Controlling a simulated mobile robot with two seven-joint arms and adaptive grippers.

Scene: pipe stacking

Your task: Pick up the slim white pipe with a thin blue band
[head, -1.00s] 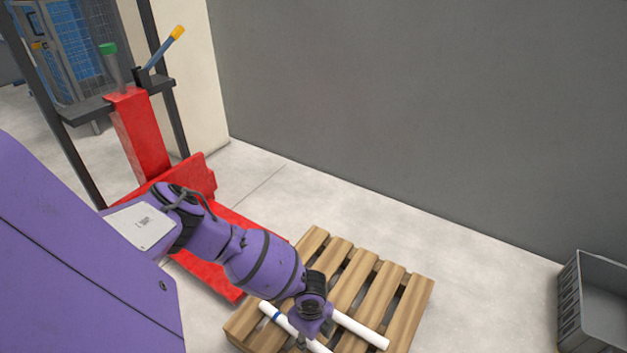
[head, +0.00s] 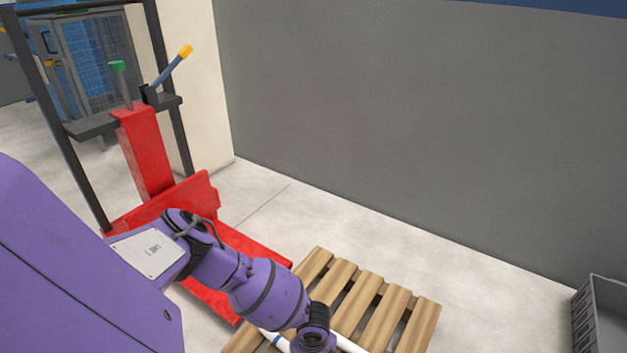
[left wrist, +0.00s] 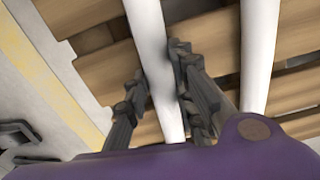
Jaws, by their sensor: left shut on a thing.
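Two white pipes lie on the wooden pallet at the bottom of the head view. The slim white pipe with a thin blue band (head: 274,340) is the left one, cut off by the frame's lower edge and my arm. My left gripper (left wrist: 157,80) is shut on a white pipe in the left wrist view, with a dark finger on each side. This appears to be the banded pipe, though no band shows there. The other white pipe (left wrist: 260,60) runs beside it, to the right, outside the fingers. My right gripper is not in view.
The slatted pallet (head: 378,318) lies under the pipes. A red lifter (head: 146,155) with dark posts stands on the left. A grey crate (head: 583,318) is at the far right. A grey wall (head: 420,130) closes the back, with bare floor before it.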

